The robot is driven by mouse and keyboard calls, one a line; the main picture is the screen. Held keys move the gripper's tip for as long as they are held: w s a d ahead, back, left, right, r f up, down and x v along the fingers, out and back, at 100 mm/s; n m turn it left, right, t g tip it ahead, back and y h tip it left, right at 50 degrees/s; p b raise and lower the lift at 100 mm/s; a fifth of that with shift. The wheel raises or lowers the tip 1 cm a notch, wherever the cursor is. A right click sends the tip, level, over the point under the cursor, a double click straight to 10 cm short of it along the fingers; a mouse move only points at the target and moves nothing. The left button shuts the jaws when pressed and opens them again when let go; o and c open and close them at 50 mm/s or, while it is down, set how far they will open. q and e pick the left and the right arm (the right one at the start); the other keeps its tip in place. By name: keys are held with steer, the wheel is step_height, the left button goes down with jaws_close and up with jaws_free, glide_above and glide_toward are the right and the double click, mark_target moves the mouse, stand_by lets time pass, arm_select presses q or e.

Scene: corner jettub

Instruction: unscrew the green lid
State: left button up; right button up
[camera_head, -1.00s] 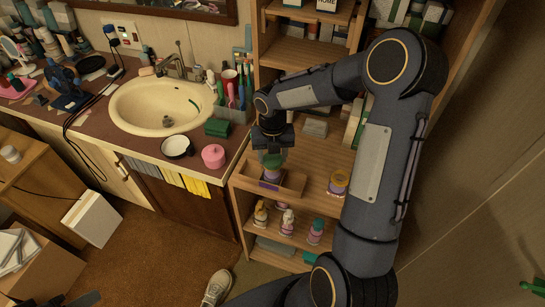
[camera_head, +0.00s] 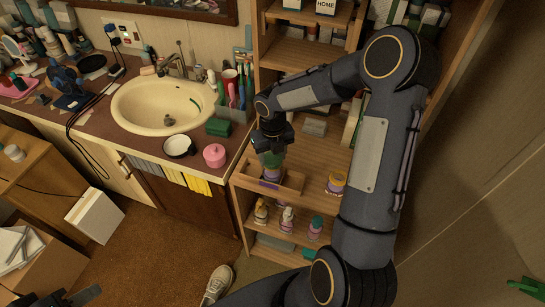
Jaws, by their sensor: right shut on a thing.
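The green lid (camera_head: 271,159) sits on a jar with a purple label (camera_head: 270,176), which stands in a shallow wooden tray-like compartment (camera_head: 291,183) at the front of the shelf unit. My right gripper (camera_head: 272,150) points down from above and is shut on the green lid. The lid's upper part is hidden by the fingers. Whether the lid is apart from the jar cannot be seen. A dark part at the bottom left edge looks like my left gripper (camera_head: 78,298); it is mostly out of the picture, far from the jar.
Another jar with a yellowish lid (camera_head: 336,183) stands on the same shelf, right of the tray. Several bottles (camera_head: 286,218) stand on the shelf below. A pink pot (camera_head: 214,155) and a green box (camera_head: 217,127) sit on the sink counter to the left. A white sneaker (camera_head: 217,283) lies on the floor.

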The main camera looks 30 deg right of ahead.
mark_target(272, 158)
steer(key=shift+r+n+p, duration=0.15)
steer(key=shift+n+p, duration=1.05)
steer(key=shift+n, duration=0.4)
steer(key=shift+n, duration=0.3)
steer(key=o, duration=1)
steer(key=shift+r, duration=3.85)
